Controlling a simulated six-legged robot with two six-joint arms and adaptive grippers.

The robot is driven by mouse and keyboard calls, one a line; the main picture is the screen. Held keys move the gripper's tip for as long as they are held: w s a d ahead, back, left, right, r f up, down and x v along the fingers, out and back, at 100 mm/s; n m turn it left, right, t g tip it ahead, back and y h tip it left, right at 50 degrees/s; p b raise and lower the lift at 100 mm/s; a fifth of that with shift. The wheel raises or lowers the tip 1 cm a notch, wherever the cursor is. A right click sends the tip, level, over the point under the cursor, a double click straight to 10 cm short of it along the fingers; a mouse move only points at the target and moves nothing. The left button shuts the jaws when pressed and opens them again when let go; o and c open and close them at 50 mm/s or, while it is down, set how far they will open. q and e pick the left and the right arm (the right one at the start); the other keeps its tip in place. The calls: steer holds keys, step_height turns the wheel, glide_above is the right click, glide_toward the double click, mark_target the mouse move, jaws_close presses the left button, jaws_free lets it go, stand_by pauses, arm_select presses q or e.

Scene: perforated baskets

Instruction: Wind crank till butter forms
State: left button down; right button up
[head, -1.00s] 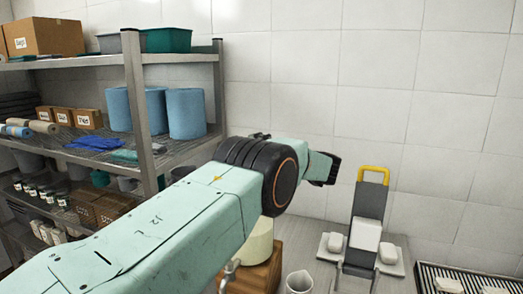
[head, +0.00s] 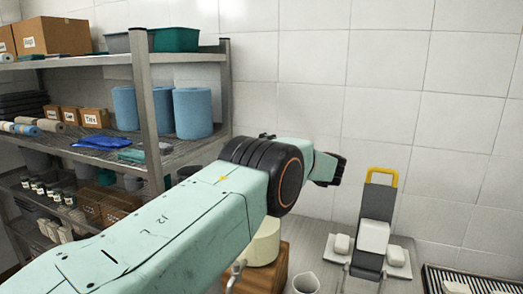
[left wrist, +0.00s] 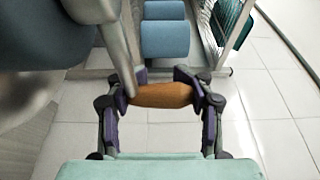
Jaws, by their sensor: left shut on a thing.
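In the left wrist view my left gripper (left wrist: 163,94) is shut on a brown wooden handle (left wrist: 165,96), with a finger at each end. A grey metal bar (left wrist: 118,50) comes down to the handle's left end; it looks like the crank arm. In the head view my left arm crosses the picture from the left, and its gripper and the handle cannot be made out. Behind the arm stands a cream-coloured round body (head: 264,245) on a wooden base (head: 262,276), partly hidden. I cannot see inside it, so no butter shows. My right gripper is out of view.
A metal shelf (head: 147,105) with blue rolls (head: 192,113) and boxes stands at the left. A white jug (head: 305,283) stands right of the wooden base. Further right are a grey stand with a yellow handle (head: 382,177) and a slotted rack (head: 470,283). A tiled wall closes the back.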

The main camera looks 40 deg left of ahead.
arm_select(q)
steer(key=shift+s+d+f, duration=0.1)
steer(key=shift+f, duration=0.25)
steer(key=c, duration=1.1)
jaws_free()
steer(key=o, duration=0.6)
steer(key=shift+s+d+r, duration=0.15)
steer(key=shift+d+r, duration=0.15)
steer(key=shift+r, duration=0.05)
steer(key=d, duration=0.7)
steer(key=s+d, duration=0.1)
steer(key=d, duration=0.3)
steer(key=shift+d, duration=0.25)
